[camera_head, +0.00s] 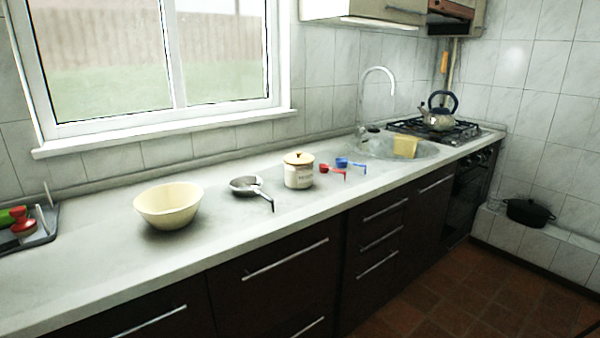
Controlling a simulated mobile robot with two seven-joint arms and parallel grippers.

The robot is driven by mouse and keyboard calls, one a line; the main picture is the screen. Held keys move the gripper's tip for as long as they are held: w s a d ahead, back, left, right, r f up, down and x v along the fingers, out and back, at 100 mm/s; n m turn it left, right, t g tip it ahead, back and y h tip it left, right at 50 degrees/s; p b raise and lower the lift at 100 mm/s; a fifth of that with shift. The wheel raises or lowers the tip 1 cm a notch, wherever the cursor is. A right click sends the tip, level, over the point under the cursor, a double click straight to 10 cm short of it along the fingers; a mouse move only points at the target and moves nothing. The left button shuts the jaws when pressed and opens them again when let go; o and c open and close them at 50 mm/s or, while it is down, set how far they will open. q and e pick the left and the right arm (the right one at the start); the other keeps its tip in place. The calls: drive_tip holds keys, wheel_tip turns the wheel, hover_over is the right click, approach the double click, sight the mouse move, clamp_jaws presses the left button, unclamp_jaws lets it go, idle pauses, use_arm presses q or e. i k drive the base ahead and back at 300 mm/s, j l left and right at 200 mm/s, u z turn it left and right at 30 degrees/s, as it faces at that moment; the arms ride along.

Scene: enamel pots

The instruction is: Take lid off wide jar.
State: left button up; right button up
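A wide cream jar (298,178) with dark lettering stands upright on the pale countertop, right of the middle. Its yellowish lid (298,158), with a small dark knob, sits on top of the jar. Neither of my grippers shows in the head view, so whether they are open or shut is hidden.
A cream bowl (168,206) and a small metal pan (246,186) stand left of the jar. Red (332,170) and blue (349,163) scoops lie to its right. Beyond are the sink (375,150) and a kettle (437,118) on the stove. The front counter strip is clear.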

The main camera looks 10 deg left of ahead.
sight(298, 158)
drive_tip(key=i+l, duration=0.15)
drive_tip(key=i, duration=0.35)
drive_tip(key=i+l+z, duration=0.1)
drive_tip(key=i, duration=0.4)
